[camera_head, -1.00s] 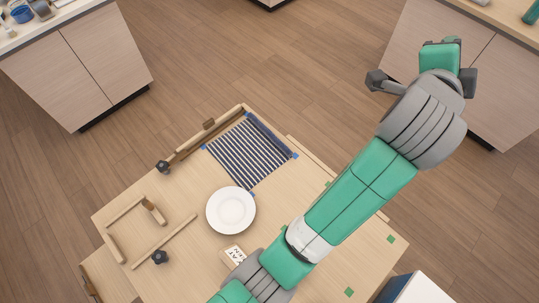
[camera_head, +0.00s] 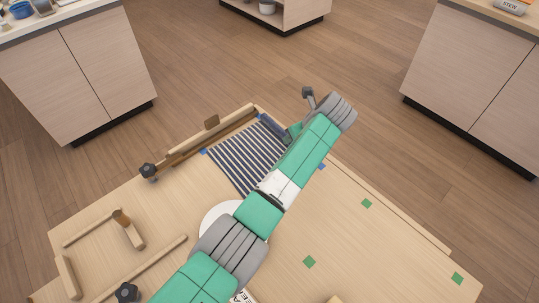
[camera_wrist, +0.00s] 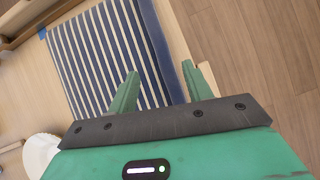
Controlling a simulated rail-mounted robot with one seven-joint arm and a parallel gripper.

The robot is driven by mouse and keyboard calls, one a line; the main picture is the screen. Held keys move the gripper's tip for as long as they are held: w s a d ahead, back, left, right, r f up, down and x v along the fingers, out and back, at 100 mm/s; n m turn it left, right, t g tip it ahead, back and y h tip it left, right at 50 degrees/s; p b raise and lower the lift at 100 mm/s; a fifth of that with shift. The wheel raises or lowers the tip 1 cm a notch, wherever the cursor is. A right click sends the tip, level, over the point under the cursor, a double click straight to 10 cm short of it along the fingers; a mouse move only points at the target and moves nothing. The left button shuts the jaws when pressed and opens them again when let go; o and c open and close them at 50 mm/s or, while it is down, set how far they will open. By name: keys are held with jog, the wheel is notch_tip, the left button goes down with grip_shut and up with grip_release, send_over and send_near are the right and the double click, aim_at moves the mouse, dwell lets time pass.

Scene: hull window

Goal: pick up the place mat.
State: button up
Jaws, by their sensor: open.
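The place mat (camera_head: 243,157) has dark blue and white stripes and lies on the light wooden table, with blue marks near its corners. Its far edge is a thick dark blue band that looks rolled. In the head view my arm covers the mat's right part, and my gripper is mostly hidden near that band. In the wrist view the mat (camera_wrist: 92,55) fills the upper left. My gripper (camera_wrist: 161,80) is open and empty. Its fingers appear on either side of the dark blue band (camera_wrist: 160,45), above it; I cannot tell the height.
A white plate (camera_head: 214,213) sits just in front of the mat, partly behind my arm. A wooden rail (camera_head: 195,140) with a dark knob (camera_head: 148,171) runs along the left edge. Wooden handle pieces (camera_head: 127,229) lie at left.

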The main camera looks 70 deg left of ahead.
jog(key=b+x, duration=0.2)
jog(key=x, duration=0.1)
jog(key=b+x, duration=0.1)
jog(key=shift+w+f+b, duration=0.25)
jog(key=shift+f+b, duration=0.15)
jog(key=shift+f, duration=0.05)
jog(key=shift+s+a+f, duration=0.15)
jog(key=shift+a+f, duration=0.15)
jog(key=shift+a, duration=0.1)
jog(key=shift+r, duration=0.1)
grip_shut()
